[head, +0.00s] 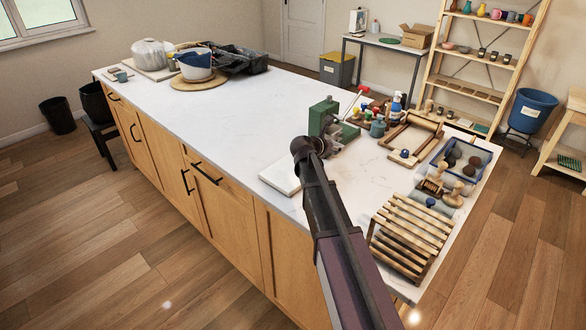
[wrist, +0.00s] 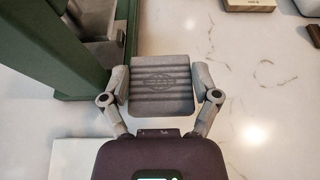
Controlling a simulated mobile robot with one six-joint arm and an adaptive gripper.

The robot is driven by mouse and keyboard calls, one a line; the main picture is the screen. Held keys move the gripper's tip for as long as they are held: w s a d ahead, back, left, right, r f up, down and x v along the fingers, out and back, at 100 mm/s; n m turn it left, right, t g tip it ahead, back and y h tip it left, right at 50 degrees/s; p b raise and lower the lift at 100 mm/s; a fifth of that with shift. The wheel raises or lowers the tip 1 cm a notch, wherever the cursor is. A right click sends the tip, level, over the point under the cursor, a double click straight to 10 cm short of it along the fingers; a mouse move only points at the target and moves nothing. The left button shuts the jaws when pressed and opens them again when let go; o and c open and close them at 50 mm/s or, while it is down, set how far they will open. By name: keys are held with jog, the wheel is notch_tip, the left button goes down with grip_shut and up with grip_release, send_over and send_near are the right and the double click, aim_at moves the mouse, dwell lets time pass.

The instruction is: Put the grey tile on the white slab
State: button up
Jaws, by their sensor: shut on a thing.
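The grey tile (wrist: 161,72), square with ridges and a round mark, sits between the two fingers of my gripper (wrist: 160,84) in the wrist view. Both fingers touch its sides. In the head view my gripper (head: 325,144) is over the worktop beside a green machine, and the tile is hard to make out there. The white slab (head: 278,178) lies flat on the worktop, left of my gripper and near the front edge, partly hidden by my arm. A corner of the slab (wrist: 72,157) shows at the lower left of the wrist view.
The green machine (head: 324,117) stands close to my gripper; it fills the left of the wrist view (wrist: 40,60). Small pots, a wooden frame (head: 411,137), a blue tray (head: 487,156) and a slatted rack (head: 409,236) crowd the right. The worktop's middle left is clear.

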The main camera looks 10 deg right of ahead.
jog(key=b, duration=0.1)
send_over(292, 169)
jog(key=d, duration=0.1)
jog(key=shift+f, duration=0.65)
jog(key=shift+a+f, duration=0.1)
jog(key=shift+a, duration=0.55)
notch_tip(292, 169, down, 4)
jog(key=b, duration=0.4)
jog(key=shift+r, duration=0.25)
jog(key=shift+f, duration=0.15)
jog(key=o, duration=1)
jog(key=shift+r, duration=0.2)
